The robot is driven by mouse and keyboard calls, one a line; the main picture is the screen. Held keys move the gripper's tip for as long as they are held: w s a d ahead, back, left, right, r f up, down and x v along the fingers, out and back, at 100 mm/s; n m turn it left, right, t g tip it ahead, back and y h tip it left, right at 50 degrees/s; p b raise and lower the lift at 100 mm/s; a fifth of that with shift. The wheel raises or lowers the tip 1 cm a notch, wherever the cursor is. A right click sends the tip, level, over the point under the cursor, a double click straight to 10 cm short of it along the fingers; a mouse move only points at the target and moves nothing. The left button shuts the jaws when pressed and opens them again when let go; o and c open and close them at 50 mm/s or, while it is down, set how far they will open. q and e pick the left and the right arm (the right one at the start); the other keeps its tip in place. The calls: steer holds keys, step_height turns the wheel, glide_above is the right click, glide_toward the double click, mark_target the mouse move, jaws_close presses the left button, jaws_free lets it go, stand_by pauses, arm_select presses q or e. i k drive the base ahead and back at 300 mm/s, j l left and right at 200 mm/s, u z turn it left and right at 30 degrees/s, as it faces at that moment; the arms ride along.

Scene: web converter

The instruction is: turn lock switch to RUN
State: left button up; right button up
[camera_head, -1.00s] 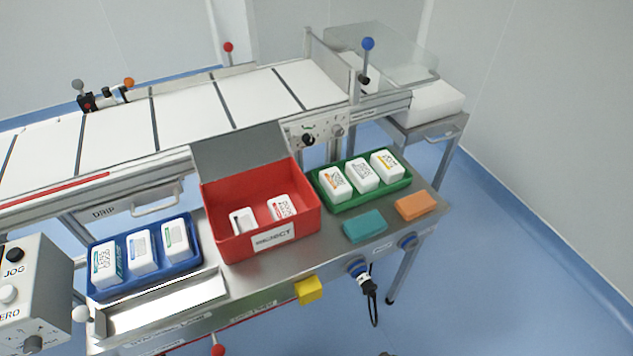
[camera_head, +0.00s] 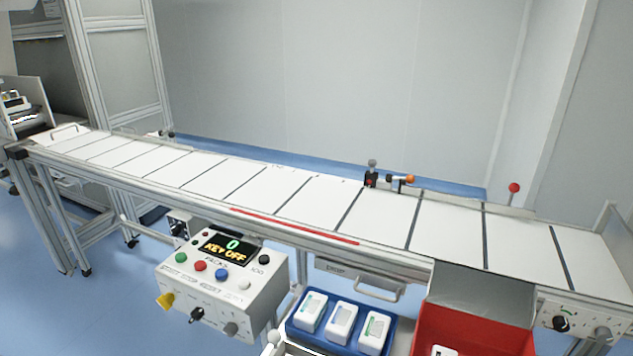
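A grey control box (camera_head: 222,285) stands at the lower left, in front of the conveyor. Its dark display (camera_head: 229,246) reads "0" and "KEY OFF". On its front face are a yellow knob (camera_head: 165,300), a black knob (camera_head: 196,314) and a grey knob (camera_head: 231,328). Their labels are too small to read, so I cannot tell which one is the lock switch. Green, red, blue, white and black buttons sit on its sloped top. A small grey box with a black knob (camera_head: 179,229) is behind it, at its left. Neither of my grippers is in view.
The white conveyor belt (camera_head: 270,198) runs across the view. A blue tray (camera_head: 294,331) with white packs and a red bin (camera_head: 470,330) stand at the lower right of the control box. A lever with an orange ball (camera_head: 410,179) rises at the belt's far side.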

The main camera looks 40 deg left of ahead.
mark_target(165, 301)
steer(key=u, duration=1.9)
